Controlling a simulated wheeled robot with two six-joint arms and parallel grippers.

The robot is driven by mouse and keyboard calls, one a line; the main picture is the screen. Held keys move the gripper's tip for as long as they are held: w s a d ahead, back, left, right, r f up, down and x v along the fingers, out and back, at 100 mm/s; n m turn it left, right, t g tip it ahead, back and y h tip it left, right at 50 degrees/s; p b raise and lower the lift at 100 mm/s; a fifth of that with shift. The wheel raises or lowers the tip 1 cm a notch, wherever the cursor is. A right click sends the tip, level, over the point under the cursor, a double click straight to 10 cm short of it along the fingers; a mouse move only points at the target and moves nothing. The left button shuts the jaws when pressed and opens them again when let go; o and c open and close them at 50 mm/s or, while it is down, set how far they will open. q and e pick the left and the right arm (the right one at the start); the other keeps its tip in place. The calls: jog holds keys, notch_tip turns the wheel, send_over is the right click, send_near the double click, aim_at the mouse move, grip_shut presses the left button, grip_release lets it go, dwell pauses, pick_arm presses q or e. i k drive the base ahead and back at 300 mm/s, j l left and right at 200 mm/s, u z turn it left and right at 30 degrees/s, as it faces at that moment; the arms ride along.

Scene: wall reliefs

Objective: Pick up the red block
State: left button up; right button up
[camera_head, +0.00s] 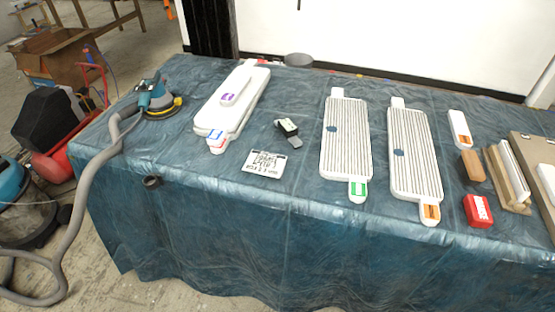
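A red block (478,211) with a white, marked patch on its face sits on the blue covered table (290,215), at the right and close to the front edge. A brown block (471,167) lies behind it, apart from it. A white piece with an orange end (430,212) is to its left. Neither of my grippers is in view.
Two ribbed white panels (346,138) lie left of the red block. Pale boards (507,172) stand close on its right. A white stacked piece (232,100), a small dark device (287,128) and a sander (156,98) lie further left. The table front left of centre is mostly clear.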

aim_at(477, 212)
jog(key=k+j+z, duration=0.1)
jog(key=z, duration=1.6)
